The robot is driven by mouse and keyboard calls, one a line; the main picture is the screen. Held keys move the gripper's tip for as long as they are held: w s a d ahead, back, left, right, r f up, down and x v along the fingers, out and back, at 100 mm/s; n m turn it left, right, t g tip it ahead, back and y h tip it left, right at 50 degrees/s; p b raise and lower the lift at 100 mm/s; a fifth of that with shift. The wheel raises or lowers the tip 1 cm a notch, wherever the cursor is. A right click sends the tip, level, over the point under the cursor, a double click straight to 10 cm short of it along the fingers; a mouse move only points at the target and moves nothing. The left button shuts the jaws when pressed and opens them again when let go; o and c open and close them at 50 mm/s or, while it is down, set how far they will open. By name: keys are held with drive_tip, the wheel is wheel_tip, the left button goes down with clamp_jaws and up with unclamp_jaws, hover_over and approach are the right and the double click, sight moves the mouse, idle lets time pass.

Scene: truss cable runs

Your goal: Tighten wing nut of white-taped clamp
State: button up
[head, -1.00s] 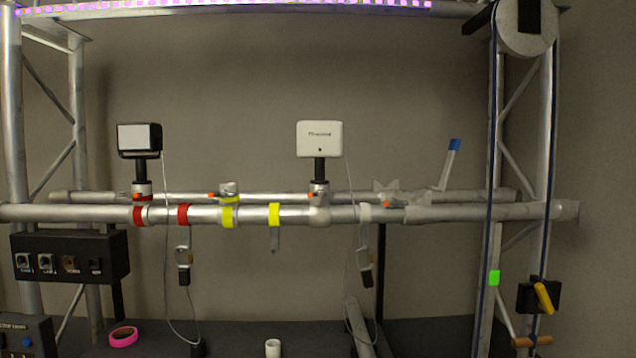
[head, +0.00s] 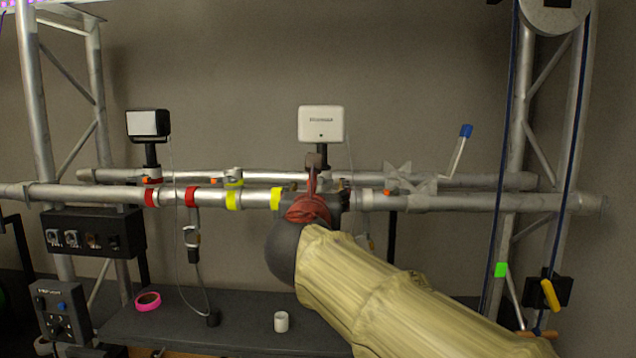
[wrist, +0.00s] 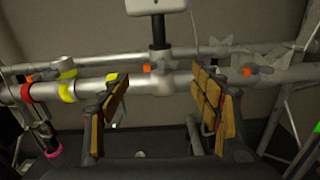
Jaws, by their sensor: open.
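The clamp under the white box (wrist: 157,5) joins the pipes and looks white-taped, with a pale band on the front pipe below it. Its orange wing nut (wrist: 147,68) shows in the wrist view between my fingers, beyond their tips. My gripper (wrist: 160,100) is open and empty, its orange-padded fingers on either side of this clamp and apart from the wing nut. In the head view my gripper (head: 318,195) and arm hide the clamp; only the white box (head: 321,124) shows above. Another pale tape band (head: 367,198) lies right of it on the pipe.
Another orange knob (head: 391,192) sits right of my gripper, beside a spiky grey piece. Red (head: 191,197) and yellow bands (head: 232,200) mark the pipe at left. A cable (head: 178,250) hangs there. A pink tape roll (head: 148,301) and a white cup (head: 281,321) are below.

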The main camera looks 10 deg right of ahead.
sight(320, 183)
drive_tip(key=shift+w+d, duration=0.2)
drive_tip(key=shift+w, duration=0.3)
drive_tip(key=x, duration=0.7)
drive_tip(key=shift+f, duration=0.1)
drive_tip(key=shift+c, duration=1)
drive_tip(key=shift+s, duration=0.1)
drive_tip(key=c, duration=1)
